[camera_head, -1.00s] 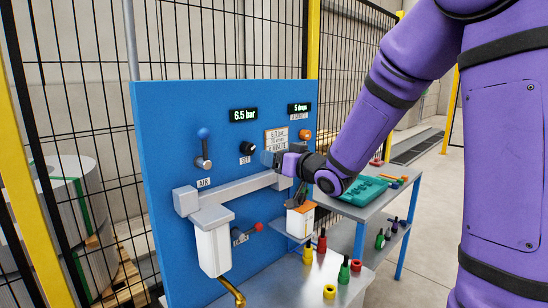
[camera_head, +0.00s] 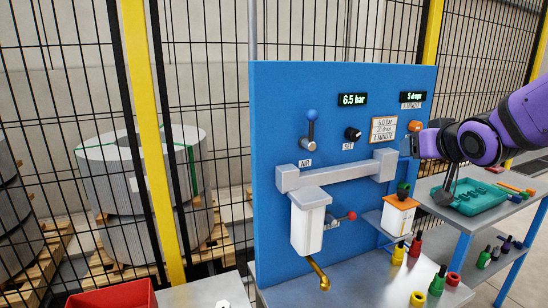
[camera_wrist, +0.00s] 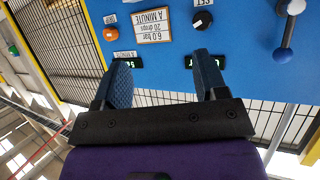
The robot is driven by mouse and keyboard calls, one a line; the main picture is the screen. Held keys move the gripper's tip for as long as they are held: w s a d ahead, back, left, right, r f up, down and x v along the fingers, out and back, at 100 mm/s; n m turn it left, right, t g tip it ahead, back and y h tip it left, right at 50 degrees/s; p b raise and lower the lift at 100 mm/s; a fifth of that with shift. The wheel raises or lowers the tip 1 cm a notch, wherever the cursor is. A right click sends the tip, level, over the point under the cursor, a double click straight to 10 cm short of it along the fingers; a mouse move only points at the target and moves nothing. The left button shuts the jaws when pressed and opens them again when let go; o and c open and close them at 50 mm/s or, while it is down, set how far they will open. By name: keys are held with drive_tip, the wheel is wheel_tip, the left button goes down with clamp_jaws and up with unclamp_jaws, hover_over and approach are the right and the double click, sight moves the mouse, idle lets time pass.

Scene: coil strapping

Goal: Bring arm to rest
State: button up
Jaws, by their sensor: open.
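My gripper (camera_head: 408,145) is at the right side of the blue panel (camera_head: 270,130), just below the orange knob (camera_head: 415,126). The wrist view shows its two dark fingers (camera_wrist: 162,80) spread apart with nothing between them. Beyond them are the upside-down sign (camera_wrist: 153,25), the orange knob (camera_wrist: 110,34) and the black SET knob (camera_wrist: 202,21). The rest of my purple arm reaches in from the right edge of the head view.
The panel carries a pressure display (camera_head: 352,99) reading 6.5 bar, a blue-tipped AIR lever (camera_head: 311,125) and a grey rail (camera_head: 340,170). Below are a white bowl (camera_head: 308,225) and several coloured bottles. A teal tray (camera_head: 468,198) lies right. Wire fencing stands behind.

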drive_tip(key=s+a+f+g, duration=0.1)
drive_tip(key=s+g, duration=0.7)
drive_tip(key=s, duration=1.7)
drive_tip(key=shift+a+f, duration=0.2)
drive_tip(key=shift+f, duration=0.05)
drive_tip(key=n+t+y, duration=0.7)
drive_tip(key=n+t, duration=0.2)
drive_tip(key=t, duration=0.2)
approach(357, 137)
drive_tip(key=x, duration=1)
drive_tip(key=shift+s, duration=0.1)
